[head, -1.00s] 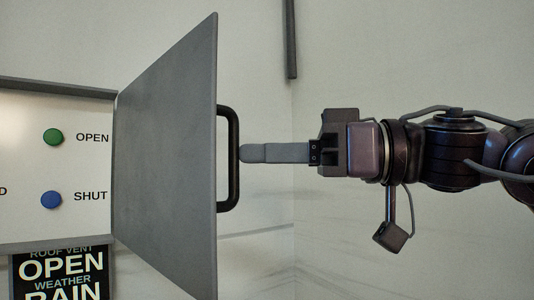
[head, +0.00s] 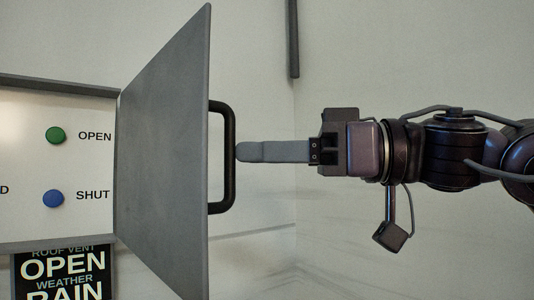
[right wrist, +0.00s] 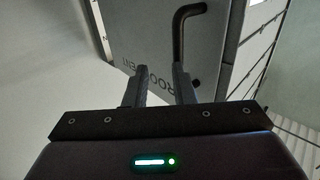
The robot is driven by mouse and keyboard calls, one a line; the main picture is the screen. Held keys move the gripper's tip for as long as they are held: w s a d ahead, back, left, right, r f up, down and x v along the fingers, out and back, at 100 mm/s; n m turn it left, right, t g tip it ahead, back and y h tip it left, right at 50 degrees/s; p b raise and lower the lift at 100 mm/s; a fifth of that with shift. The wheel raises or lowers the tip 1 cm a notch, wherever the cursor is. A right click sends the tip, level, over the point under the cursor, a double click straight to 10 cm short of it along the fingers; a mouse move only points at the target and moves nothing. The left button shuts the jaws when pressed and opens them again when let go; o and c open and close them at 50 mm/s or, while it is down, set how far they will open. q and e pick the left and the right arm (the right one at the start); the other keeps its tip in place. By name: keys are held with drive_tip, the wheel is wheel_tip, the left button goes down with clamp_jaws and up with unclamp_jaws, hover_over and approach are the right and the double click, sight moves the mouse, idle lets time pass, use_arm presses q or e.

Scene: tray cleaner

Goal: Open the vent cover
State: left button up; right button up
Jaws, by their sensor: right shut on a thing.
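The vent cover (head: 165,150) is a flat grey panel, swung out from the wall on its left edge. It stands open at a steep angle, seen obliquely. A black bar handle (head: 230,155) is on its free right edge. My right gripper (head: 240,152) comes in level from the right, its fingertips at the middle of the handle, shut on it. In the right wrist view the cover (right wrist: 150,45) carries partly hidden lettering, and the dark handle (right wrist: 180,35) reaches down by the fingers (right wrist: 160,70). My left gripper is not in view.
Left of the cover is a white panel (head: 25,165) with a green button (head: 55,135) labelled OPEN and a blue button (head: 53,198) labelled SHUT. A black sign (head: 62,272) is below. A dark vertical bar (head: 292,40) is on the wall behind. The space around my right arm looks clear.

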drive_tip(key=shift+w+d+f, duration=0.1)
drive_tip(key=shift+w+f, duration=0.15)
drive_tip(key=s+d+b, duration=0.1)
drive_tip(key=d, duration=0.6)
drive_tip(key=shift+s+b, duration=0.3)
drive_tip(key=shift+s, duration=0.05)
idle(0.4)
drive_tip(key=shift+r, duration=0.1)
